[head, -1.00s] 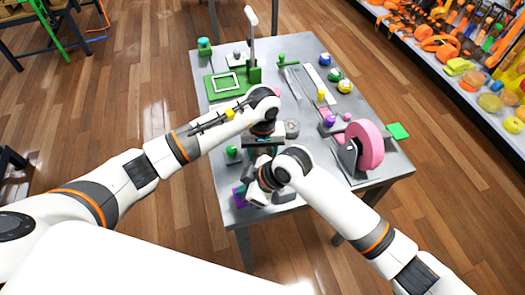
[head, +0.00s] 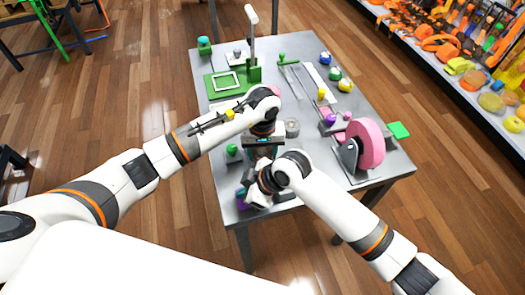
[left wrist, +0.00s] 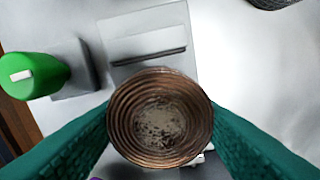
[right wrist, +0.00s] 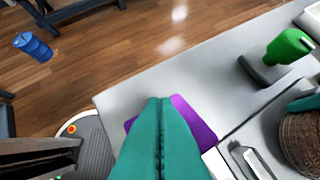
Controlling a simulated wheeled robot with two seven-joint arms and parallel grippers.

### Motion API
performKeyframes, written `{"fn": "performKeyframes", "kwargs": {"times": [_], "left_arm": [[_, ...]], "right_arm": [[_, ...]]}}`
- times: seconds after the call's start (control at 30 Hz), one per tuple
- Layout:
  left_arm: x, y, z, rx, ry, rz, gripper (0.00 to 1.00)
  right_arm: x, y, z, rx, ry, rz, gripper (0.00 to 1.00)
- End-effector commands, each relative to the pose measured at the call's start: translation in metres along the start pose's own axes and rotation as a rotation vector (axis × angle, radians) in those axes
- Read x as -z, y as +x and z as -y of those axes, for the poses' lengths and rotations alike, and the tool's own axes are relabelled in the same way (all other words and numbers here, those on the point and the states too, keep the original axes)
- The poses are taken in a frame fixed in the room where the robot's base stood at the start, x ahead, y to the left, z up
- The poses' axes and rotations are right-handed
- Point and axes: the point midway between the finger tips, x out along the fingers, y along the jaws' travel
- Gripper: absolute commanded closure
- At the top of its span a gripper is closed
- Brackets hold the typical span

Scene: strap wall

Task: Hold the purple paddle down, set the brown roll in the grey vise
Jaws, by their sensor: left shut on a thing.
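My left gripper (left wrist: 160,128) is shut on the brown roll (left wrist: 150,105), a ribbed brown cylinder seen end-on between teal fingers. The roll is above the table, and part of it shows at the right edge of the right wrist view (right wrist: 302,142). A grey block with a slot, seemingly the vise (left wrist: 148,45), shows just beyond the roll; the roll hides part of it. My right gripper (right wrist: 163,104) is shut and empty, its fingertips over the purple paddle (right wrist: 194,120). I cannot tell whether they touch it. In the head view my arms hide most of this.
A green-topped knob (right wrist: 288,46) on a grey base stands near the vise. A pink wheel (head: 370,143) stands on the table's right side, and a green frame fixture (head: 228,84) at the back left. The near table edge is close to the paddle.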

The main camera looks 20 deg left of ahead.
Motion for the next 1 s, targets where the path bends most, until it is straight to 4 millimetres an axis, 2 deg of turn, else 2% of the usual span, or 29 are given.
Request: {"fn": "performKeyframes", "kwargs": {"times": [0.63, 1.0], "left_arm": [[0.002, 0.001, 0.0, 0.0, 0.0, 0.0, 0.7], [0.002, 0.012, 0.0, 0.0, -0.001, 0.0, 0.7]], "right_arm": [[0.003, 0.002, -0.001, -0.003, 0.002, -0.007, 1.0], [0.003, 0.002, -0.001, -0.002, 0.002, -0.007, 1.0]]}}
